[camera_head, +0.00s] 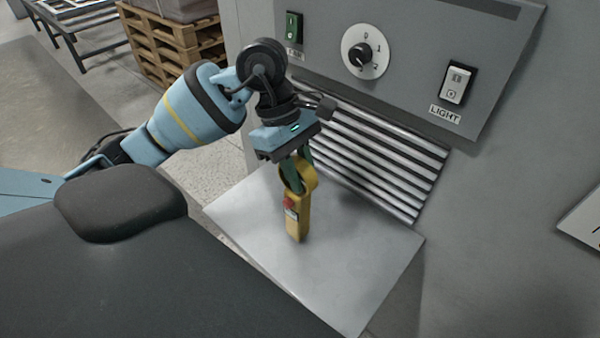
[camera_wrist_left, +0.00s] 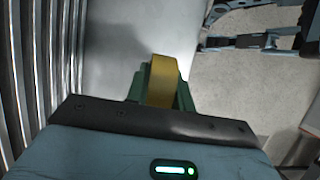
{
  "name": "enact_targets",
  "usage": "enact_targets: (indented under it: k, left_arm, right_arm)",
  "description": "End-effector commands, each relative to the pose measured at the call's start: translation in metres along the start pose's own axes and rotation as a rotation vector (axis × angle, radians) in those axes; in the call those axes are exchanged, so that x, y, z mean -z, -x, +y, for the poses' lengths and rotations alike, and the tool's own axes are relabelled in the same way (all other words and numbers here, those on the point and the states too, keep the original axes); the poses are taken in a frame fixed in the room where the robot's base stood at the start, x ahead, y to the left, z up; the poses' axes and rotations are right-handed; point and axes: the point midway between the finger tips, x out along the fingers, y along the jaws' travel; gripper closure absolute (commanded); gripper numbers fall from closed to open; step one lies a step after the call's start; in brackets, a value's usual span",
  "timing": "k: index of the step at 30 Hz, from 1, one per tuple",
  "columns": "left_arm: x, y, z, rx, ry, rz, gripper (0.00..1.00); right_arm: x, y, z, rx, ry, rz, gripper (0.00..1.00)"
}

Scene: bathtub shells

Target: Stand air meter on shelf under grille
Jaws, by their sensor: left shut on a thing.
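The yellow air meter (camera_head: 297,215) with a red button hangs upright in my left gripper (camera_head: 297,172), which is shut on its ring-shaped top. Its lower end is over the metal shelf (camera_head: 375,262); I cannot tell whether it touches. The grille (camera_head: 375,160) of horizontal slats is on the panel just behind and above the shelf. In the left wrist view the yellow top of the meter (camera_wrist_left: 163,80) shows between the green fingers, with the shelf (camera_wrist_left: 120,45) beyond and the grille (camera_wrist_left: 30,70) at the left. My right gripper is not in view.
Above the grille is a grey control panel with a rotary dial (camera_head: 364,52), a green switch (camera_head: 293,27) and a light switch (camera_head: 456,84). Wooden pallets (camera_head: 170,45) stand at the back left. The shelf is otherwise bare, with free room around the meter.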

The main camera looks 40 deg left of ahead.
Motion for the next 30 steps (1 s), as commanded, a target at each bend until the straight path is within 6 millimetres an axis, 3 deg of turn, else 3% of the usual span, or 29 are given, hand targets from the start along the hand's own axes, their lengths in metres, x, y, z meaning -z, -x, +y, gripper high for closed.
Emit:
enact_targets:
  k: [15,16,21,30]
  left_arm:
    - [0.005,-0.012,0.0,-0.001,-0.001,0.0,1.0]
    - [0.005,-0.013,0.0,-0.001,-0.001,0.0,0.75]
    - [0.004,-0.011,0.0,-0.002,-0.001,0.0,0.55]
    - [0.004,-0.009,0.0,-0.003,-0.001,0.0,0.55]
  right_arm:
    - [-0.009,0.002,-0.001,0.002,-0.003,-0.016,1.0]
    - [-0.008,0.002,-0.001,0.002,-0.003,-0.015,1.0]
    - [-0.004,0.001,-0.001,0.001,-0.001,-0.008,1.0]
    - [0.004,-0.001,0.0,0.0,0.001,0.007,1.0]
